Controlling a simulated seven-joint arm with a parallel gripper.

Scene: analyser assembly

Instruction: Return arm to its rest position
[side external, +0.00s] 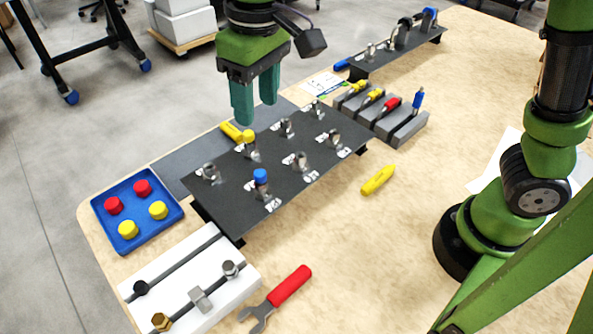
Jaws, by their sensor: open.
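My gripper (255,97) is green, with two fingers pointing down. It hangs above the black plate (228,207), over its far side. The fingers are apart with nothing between them. The plate carries several metal fittings; one has a yellow cap (248,136) and one a blue cap (260,176). The gripper is clear of the fittings in this view.
A blue tray (178,213) holds red and yellow caps at the left. A white block (215,248) with bolts and a red-handled wrench (290,286) lie in front.

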